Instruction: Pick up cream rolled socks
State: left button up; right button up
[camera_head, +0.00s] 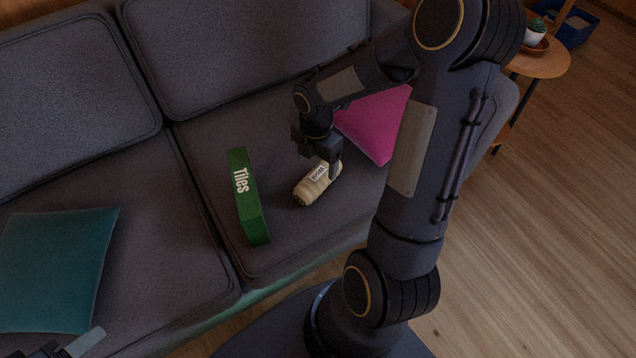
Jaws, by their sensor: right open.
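The cream rolled socks (310,189) lie on the right seat cushion of the grey sofa, with a white label reading "Wool" on them. My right gripper (331,166) reaches down from above at the upper right end of the socks. It is open, and its fingers are at or just over that end; whether they touch the socks cannot be told. Part of the socks' upper end is hidden by the gripper. A piece of my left gripper (82,343) shows at the bottom left edge, too cut off to read its jaws.
A green "Tiles" box (247,197) stands just left of the socks. A magenta cushion (376,124) lies behind the gripper and a teal cushion (57,268) at the left. A round side table (545,64) with a potted cactus (536,32) stands at upper right.

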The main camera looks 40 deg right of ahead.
aim_at(318, 174)
jog(key=f+b, duration=0.1)
jog(key=f, duration=0.1)
jog(key=f+b, duration=0.1)
jog(key=f, duration=0.1)
jog(key=s+f+b, duration=0.1)
jog(key=shift+a+f, duration=0.1)
jog(key=shift+f, duration=0.3)
jog(key=shift+r, duration=0.1)
jog(key=c, duration=1.1)
jog(key=shift+r, duration=0.1)
